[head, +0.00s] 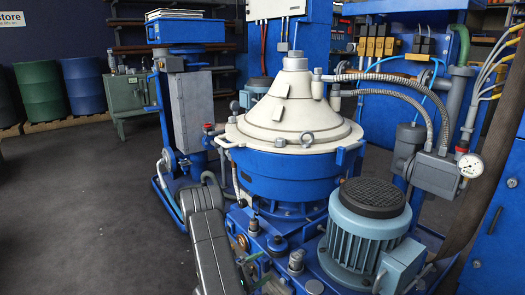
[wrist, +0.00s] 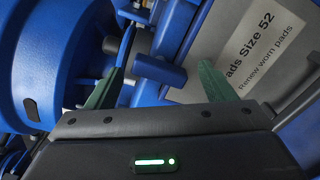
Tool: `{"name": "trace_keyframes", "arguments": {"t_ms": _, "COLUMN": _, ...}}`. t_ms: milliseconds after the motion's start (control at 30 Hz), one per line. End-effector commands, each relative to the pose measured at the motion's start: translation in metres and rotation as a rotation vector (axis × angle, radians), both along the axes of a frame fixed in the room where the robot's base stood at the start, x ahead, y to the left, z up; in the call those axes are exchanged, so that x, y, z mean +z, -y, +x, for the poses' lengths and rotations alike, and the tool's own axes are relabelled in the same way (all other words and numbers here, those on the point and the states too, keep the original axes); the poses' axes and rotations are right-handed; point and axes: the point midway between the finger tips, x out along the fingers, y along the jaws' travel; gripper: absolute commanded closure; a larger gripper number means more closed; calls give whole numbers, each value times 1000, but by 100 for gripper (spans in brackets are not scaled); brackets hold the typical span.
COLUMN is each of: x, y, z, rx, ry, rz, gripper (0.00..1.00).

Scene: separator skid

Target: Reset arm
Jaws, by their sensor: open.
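My gripper (wrist: 163,68) shows in the wrist view with its two green fingers spread wide apart and nothing held. My gripper cannot be made out in the head view.
A large blue round housing (wrist: 50,60) is close on the left in the wrist view; a grey pad-size label (wrist: 235,45) is at right. In the head view, a motor (head: 365,230), hoses and a gauge (head: 471,166) crowd the right. Floor (head: 85,210) at left is clear.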

Motion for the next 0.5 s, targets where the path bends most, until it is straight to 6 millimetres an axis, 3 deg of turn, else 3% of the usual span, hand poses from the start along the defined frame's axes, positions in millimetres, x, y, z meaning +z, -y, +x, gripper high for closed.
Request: {"name": "trace_keyframes", "arguments": {"t_ms": 500, "x": 2, "y": 0, "z": 0, "rx": 0, "ry": -354, "rz": -257, "gripper": 24}}
